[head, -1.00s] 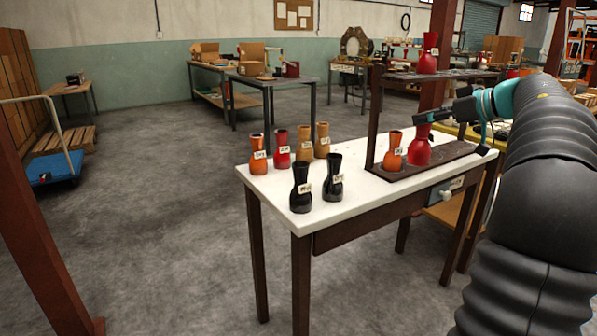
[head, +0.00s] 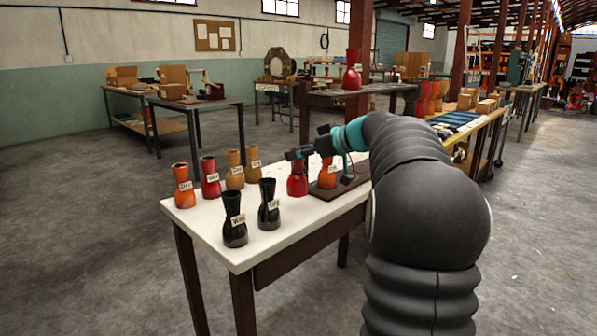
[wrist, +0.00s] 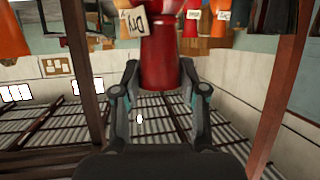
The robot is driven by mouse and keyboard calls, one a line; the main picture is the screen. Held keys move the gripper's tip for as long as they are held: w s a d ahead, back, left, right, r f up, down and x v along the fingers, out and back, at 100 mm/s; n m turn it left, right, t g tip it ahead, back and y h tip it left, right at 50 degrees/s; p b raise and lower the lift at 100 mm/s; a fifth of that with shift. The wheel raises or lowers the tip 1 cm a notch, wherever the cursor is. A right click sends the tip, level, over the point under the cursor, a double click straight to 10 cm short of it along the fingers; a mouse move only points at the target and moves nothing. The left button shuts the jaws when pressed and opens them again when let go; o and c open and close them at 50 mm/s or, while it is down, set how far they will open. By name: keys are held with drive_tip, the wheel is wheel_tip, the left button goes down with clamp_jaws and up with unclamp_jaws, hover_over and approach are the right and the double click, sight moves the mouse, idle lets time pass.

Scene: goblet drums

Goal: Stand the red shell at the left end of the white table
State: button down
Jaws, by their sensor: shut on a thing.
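The red shell (head: 297,181), a flared drum body, is held by my gripper (head: 299,155) over the white table (head: 292,222), just left of the dark rack base. In the wrist view the red shell (wrist: 165,62) sits between the two fingers of my gripper (wrist: 157,77), which close on its sides. I cannot tell whether its foot touches the table. At the table's left end stand an orange shell (head: 184,190), another red shell (head: 210,180), two tan shells (head: 234,172) and two black shells (head: 235,222), all upright with labels.
An orange shell (head: 328,176) stands on the dark rack base (head: 345,187), right of the held one. Bare white tabletop lies between the black shells and the rack.

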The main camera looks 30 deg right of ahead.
sight(302, 166)
drive_tip(key=shift+w+a+f, duration=0.1)
drive_tip(key=shift+a+f, duration=0.1)
drive_tip(key=shift+f, duration=0.15)
drive_tip(key=shift+f+b, duration=0.6)
drive_tip(key=shift+f, duration=1.15)
drive_tip(key=shift+f, duration=0.1)
drive_tip(key=c, duration=0.6)
unclamp_jaws()
drive_tip(key=shift+f, duration=0.1)
drive_tip(key=shift+c, duration=0.2)
drive_tip(key=shift+s+d+r, duration=0.2)
drive_tip(key=shift+r, duration=0.1)
drive_tip(key=p+v, duration=0.1)
drive_tip(key=v, duration=1)
drive_tip(key=shift+s, duration=0.3)
drive_tip(key=shift+r, duration=0.1)
